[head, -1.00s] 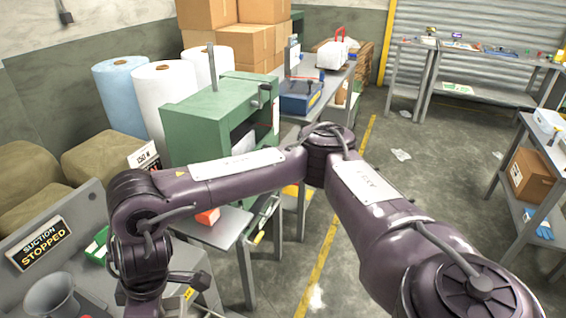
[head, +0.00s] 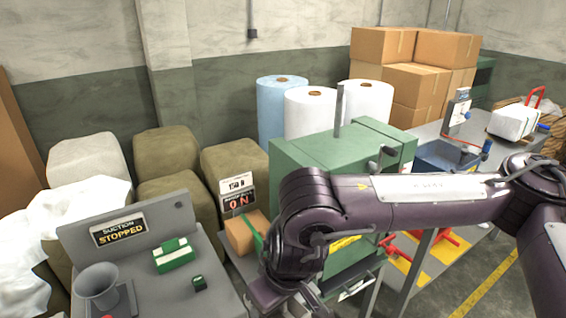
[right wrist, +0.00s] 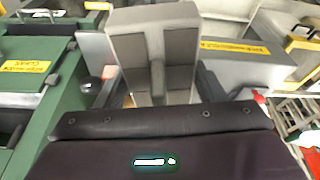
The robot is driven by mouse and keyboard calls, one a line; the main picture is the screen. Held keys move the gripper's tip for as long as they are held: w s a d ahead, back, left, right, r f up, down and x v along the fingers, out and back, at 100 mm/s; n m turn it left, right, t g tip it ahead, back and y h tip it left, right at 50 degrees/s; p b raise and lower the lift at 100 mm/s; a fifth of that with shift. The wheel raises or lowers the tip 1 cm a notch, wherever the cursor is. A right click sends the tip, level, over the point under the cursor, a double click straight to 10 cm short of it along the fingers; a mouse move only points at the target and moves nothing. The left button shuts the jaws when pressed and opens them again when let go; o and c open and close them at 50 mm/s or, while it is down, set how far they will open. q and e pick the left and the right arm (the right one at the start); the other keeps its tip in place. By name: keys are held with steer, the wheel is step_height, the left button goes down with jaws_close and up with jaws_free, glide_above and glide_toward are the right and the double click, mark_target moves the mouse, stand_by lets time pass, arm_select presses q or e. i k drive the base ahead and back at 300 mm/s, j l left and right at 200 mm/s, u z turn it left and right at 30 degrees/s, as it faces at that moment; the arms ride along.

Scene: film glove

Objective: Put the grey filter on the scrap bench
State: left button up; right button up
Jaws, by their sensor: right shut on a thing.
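My right arm comes in from the right in the head view, with its wrist bent down over the front of the green press; its fingertips are not visible there. In the right wrist view my right gripper (right wrist: 157,98) is shut on a grey block with two dark panels, which I take to be the grey filter (right wrist: 155,18). The filter is not visible in the head view. My left gripper is not in view. No bench in view is marked as the scrap bench, so I cannot tell which it is.
A grey bench (head: 215,309) with a "SUCTION STOPPED" panel (head: 123,228), funnel (head: 100,284) and green-and-white item (head: 174,254) stands at front left. The green press (head: 310,152) is beside my wrist. A strapped brown box (head: 240,236) lies between them. Rolls and cartons stand behind.

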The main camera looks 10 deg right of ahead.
mark_target(472, 140)
steer(key=i+l, duration=0.15)
steer(key=l, duration=0.6)
steer(key=i+l+u, duration=0.1)
steer(key=l, duration=0.65)
steer(key=i+l, duration=0.25)
steer(key=l, duration=0.5)
steer(key=i+l+u, duration=0.1)
steer(key=l, duration=0.65)
steer(key=i+l, duration=0.15)
steer(key=l, duration=0.65)
steer(key=i+l+u, duration=0.1)
steer(key=l, duration=0.65)
steer(key=i+l, duration=0.1)
steer(key=l, duration=0.65)
steer(key=u, duration=0.05)
